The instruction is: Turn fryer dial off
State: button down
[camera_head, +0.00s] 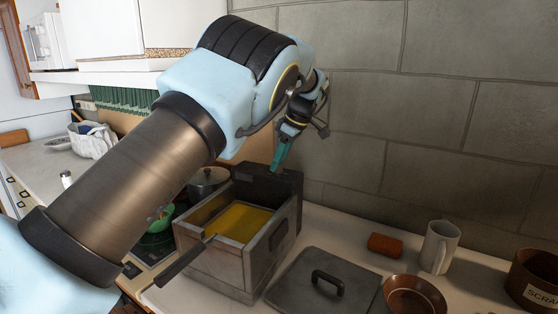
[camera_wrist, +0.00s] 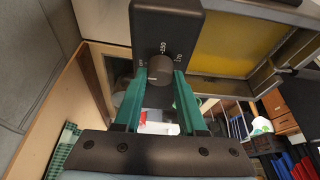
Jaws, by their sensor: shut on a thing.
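The fryer (camera_head: 218,270) is a grey metal box on the counter with yellow oil inside and a basket handle out front. Its dark control box (camera_head: 272,187) rises at the back; it also shows in the wrist view (camera_wrist: 150,25). The round grey dial (camera_wrist: 160,68) sits on that box, with number markings above and to its right. A pale line on the dial points toward the lower left. My gripper (camera_head: 281,158) reaches down to the control box. In the wrist view its green fingers (camera_wrist: 160,82) are shut on the dial from both sides. The dial is hidden in the head view.
A grey lid (camera_head: 310,290) lies right of the fryer, with a brown bowl (camera_head: 414,298), a white mug (camera_head: 440,246) and an orange-brown block (camera_head: 385,245) near it. A lidded pot (camera_head: 207,183) stands left of the fryer. The stone wall (camera_head: 400,130) is close behind.

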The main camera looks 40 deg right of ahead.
jog(key=shift+c, duration=2.4)
grip_release()
jog(key=b+v, duration=0.2)
jog(key=v, duration=0.8)
jog(key=shift+s+r, duration=0.15)
jog(key=shift+r, duration=0.25)
jog(key=shift+d, duration=0.1)
